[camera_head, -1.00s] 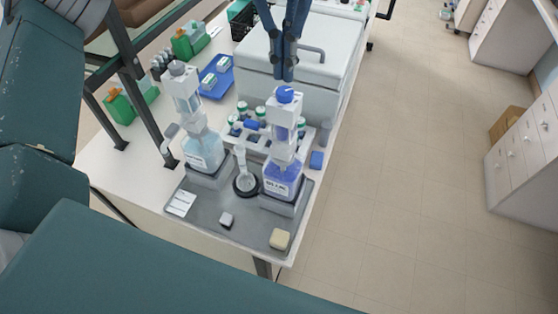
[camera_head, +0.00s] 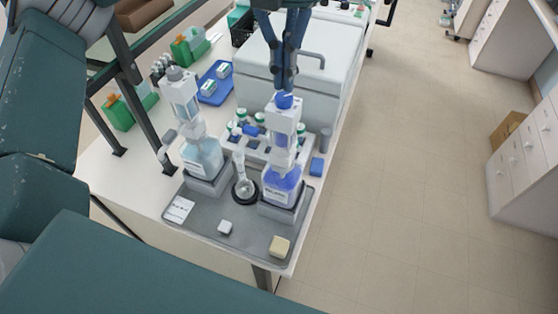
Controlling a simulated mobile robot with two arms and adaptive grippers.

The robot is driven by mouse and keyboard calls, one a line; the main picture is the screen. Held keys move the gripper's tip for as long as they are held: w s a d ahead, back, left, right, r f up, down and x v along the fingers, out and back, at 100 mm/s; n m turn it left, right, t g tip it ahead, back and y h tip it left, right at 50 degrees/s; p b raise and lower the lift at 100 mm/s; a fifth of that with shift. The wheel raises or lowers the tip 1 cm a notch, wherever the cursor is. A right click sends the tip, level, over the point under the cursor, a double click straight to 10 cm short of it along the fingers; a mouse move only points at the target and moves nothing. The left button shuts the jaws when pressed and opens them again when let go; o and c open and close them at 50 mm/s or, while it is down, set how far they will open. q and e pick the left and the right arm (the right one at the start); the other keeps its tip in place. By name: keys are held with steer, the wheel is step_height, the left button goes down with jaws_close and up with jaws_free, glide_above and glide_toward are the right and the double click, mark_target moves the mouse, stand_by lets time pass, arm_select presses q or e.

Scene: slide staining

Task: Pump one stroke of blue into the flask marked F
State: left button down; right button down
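A bottle of blue liquid (camera_head: 283,187) with a white dispenser pump and blue top knob (camera_head: 284,101) stands upright on the right of the grey tray (camera_head: 205,226). My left gripper (camera_head: 285,88) points down at the knob, its fingers together. Its tips are at or just above the knob; I cannot tell whether they touch. A small clear flask (camera_head: 243,184) stands upright in a black ring (camera_head: 246,197) between the blue bottle and a pale-blue bottle (camera_head: 203,158). Its marking is not readable. My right gripper is not in view.
A rack with several green-and-white-capped bottles (camera_head: 300,129) stands behind the pump bottles. A white label card (camera_head: 179,209), a small white block (camera_head: 225,227) and a beige block (camera_head: 279,246) lie on the tray's front. A white machine (camera_head: 316,60) stands behind.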

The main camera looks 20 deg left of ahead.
mark_target(284, 97)
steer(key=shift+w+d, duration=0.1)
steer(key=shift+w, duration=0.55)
arm_select(q)
steer(key=shift+f, duration=0.1)
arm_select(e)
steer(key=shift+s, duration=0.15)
